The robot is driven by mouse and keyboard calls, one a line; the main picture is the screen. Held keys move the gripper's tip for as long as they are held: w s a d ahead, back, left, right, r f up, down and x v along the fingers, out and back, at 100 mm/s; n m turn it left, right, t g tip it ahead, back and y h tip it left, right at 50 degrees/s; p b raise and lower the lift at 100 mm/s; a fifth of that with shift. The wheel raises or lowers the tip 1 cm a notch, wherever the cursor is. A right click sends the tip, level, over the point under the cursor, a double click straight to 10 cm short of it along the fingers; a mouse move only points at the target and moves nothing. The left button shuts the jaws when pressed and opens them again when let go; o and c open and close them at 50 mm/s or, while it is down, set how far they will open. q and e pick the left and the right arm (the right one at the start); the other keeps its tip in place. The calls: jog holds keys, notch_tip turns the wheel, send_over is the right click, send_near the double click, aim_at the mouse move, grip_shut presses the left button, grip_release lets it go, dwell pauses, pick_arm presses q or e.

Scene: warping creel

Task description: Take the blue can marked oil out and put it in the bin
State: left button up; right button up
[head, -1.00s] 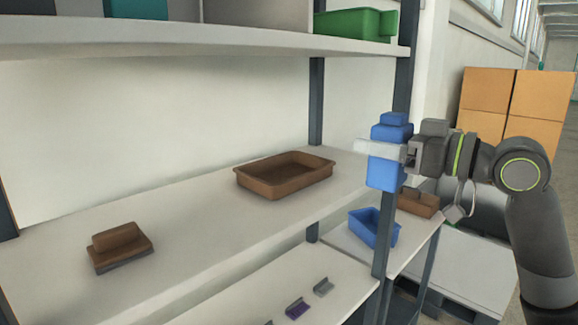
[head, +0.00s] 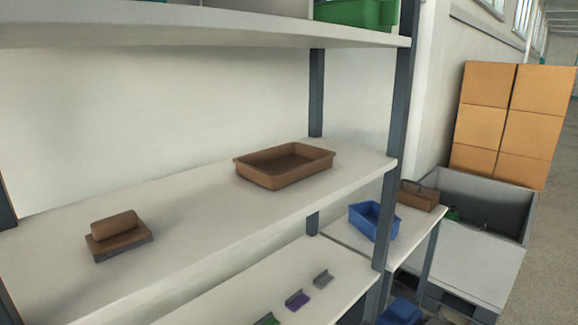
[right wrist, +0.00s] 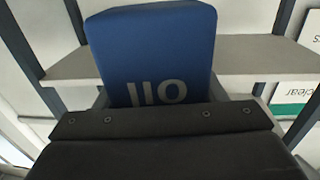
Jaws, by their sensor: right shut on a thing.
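The blue can (head: 400,312) shows at the bottom edge of the head view, cut off by the frame. In the right wrist view the same can (right wrist: 155,45) fills the top middle, with pale letters reading "OIL" upside down. My right gripper (head: 432,319) is shut on the can; only a small part of it shows in the head view. A large grey open bin (head: 482,195) stands at the right, with green and dark items inside. A small blue open tray (head: 374,222) sits on the side table. My left gripper is out of view.
The shelf rack (head: 399,125) stands at the left. Its middle board holds a brown tray (head: 290,176) and a brown brush-like block (head: 118,238). Small angled pieces lie on the lower board. A brown box (head: 419,197) sits on the side table. Cardboard cartons (head: 500,125) are stacked behind the grey bin.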

jog(key=s+d+f+m+t+h, duration=0.2)
jog(key=s+f, duration=0.3)
jog(key=s, duration=0.2)
jog(key=shift+d+f+h, duration=0.25)
jog(key=shift+f+h, duration=0.1)
jog(key=shift+h, duration=0.05)
